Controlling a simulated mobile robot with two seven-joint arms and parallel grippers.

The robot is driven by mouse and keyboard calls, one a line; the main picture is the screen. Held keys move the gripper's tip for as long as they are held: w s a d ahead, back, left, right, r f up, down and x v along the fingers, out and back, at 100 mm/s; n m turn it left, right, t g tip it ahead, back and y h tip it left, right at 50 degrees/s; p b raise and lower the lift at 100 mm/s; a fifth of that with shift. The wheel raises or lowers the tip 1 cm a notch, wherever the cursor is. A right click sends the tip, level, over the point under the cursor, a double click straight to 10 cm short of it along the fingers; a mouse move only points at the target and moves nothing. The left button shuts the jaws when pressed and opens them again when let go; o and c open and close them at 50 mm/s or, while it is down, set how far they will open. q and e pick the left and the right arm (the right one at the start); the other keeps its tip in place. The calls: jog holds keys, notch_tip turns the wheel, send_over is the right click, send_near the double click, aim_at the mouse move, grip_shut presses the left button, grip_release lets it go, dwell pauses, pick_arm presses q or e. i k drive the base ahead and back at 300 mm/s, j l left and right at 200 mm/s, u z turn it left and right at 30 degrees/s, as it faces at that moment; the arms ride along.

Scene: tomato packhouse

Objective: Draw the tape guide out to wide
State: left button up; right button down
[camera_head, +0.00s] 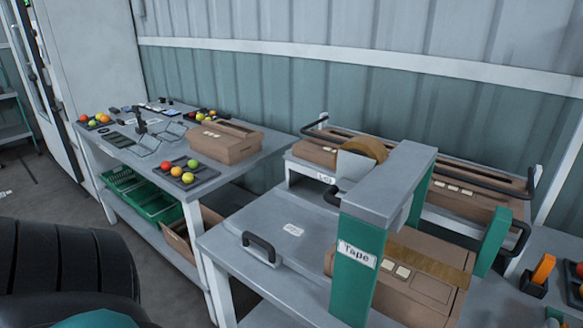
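A taping station with a green post labelled "Tape" (357,262) and a grey top beam (395,178) stands over a brown carton (425,292) on a grey table. A brown tape roll (364,149) sits behind the beam. A black handle (259,244) stands on the table left of the post. Another green upright (493,242) with a black handle (519,238) stands right of the carton. I cannot tell for certain which part is the tape guide, nor its width setting. Neither of my grippers shows in this view.
Behind the station, closed cartons (467,205) lie along black rails. A left table (262,166) carries a carton (219,141), a dark tray (188,182) of tomatoes and small devices, with green crates (123,178) below. Orange-handled tools (543,270) stand at right. The table surface around the left handle is mostly clear.

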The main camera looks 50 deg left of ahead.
aim_at(271, 254)
jog(key=u, duration=1.65)
